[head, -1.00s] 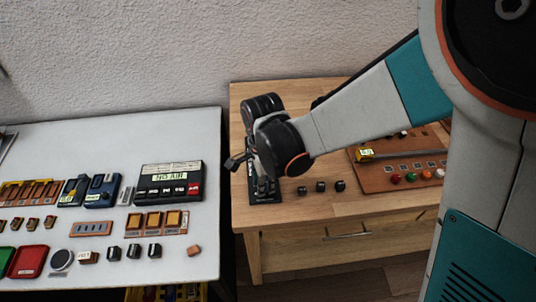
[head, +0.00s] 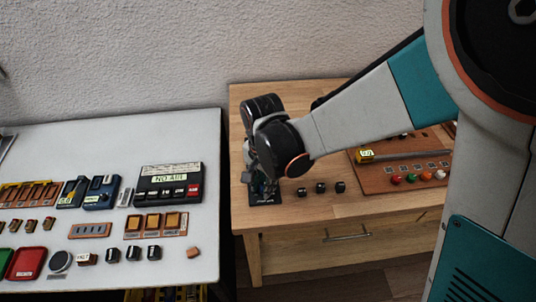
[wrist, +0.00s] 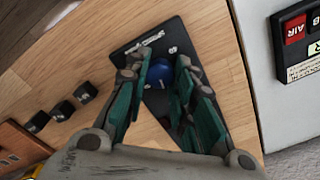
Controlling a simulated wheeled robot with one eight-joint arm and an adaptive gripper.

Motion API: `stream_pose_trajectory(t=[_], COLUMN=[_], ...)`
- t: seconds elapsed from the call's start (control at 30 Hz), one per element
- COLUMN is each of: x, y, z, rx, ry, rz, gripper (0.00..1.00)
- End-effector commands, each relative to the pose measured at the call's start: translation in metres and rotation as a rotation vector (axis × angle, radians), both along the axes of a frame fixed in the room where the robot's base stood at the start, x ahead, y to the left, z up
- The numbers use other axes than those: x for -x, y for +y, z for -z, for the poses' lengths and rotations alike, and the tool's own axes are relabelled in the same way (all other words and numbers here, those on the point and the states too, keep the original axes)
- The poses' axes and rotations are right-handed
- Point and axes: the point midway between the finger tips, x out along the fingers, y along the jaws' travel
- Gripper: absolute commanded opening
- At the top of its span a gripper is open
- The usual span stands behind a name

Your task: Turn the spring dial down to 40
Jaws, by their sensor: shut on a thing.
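A blue dial knob (wrist: 158,74) sits on a small black panel (wrist: 136,48) with white lettering, seen in the wrist view. My gripper (wrist: 164,66) has its two teal-padded fingers on either side of the knob and is shut on it. The panel's front edge also shows in the head view (head: 266,199), on the wooden cabinet below my wrist. In the head view my gripper (head: 262,183) points down at the panel and hides most of it, including the knob. I cannot read a dial value in either view.
Three small black knobs (head: 321,188) stand on the cabinet top (head: 310,215) right of the panel. A brown board (head: 372,178) with coloured buttons lies farther right. A white table (head: 60,125) at the left holds a dark "NO AIR" box (head: 169,182) and several small parts.

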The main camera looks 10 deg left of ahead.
Motion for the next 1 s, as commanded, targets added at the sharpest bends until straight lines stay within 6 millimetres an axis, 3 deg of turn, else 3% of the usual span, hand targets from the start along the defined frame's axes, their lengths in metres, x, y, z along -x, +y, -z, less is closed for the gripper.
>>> stream_pose_trajectory(t=[1.0], x=[-0.0003], y=[-0.0003], z=[0.0004], rx=[0.001], ry=[-0.001], rz=[-0.962], gripper=[0.0])
